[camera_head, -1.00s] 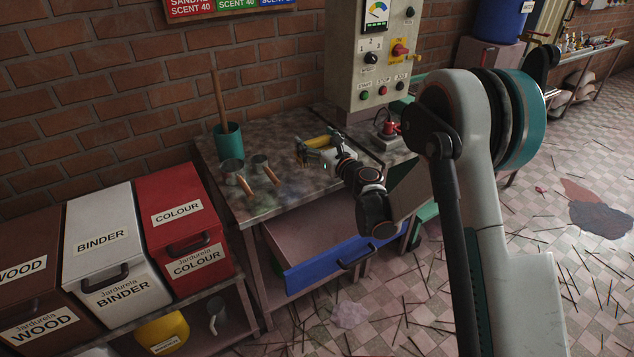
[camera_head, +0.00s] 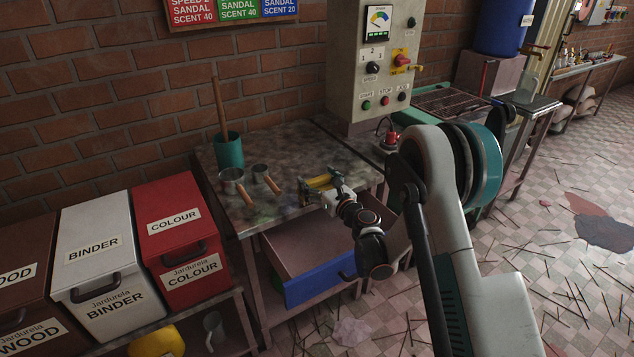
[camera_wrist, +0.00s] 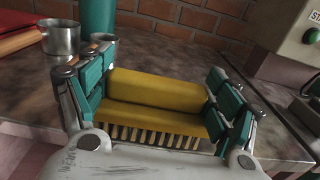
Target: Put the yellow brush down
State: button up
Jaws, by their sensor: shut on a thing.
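The yellow brush (camera_wrist: 155,100) lies between the two teal-padded fingers of my gripper (camera_wrist: 158,108) in the wrist view, its pale bristles along the near lower edge. In the head view, the yellow brush (camera_head: 318,182) is at the right front part of the stained worktable (camera_head: 290,150), and my gripper (camera_head: 322,190) is shut on it. The brush is over the tabletop or very low on it; I cannot tell whether it touches the surface.
Two metal scoops (camera_head: 232,177) with wooden handles and a teal pot (camera_head: 228,150) stand on the table's left. An open blue-fronted drawer (camera_head: 320,283) juts out below my arm. A control box (camera_head: 372,60) stands behind. Red (camera_head: 180,225) and white bins are at left.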

jog(key=shift+f, duration=0.1)
jog(key=shift+f, duration=0.35)
jog(key=o, duration=1.1)
jog(key=shift+c, duration=0.2)
jog(key=shift+r, duration=0.15)
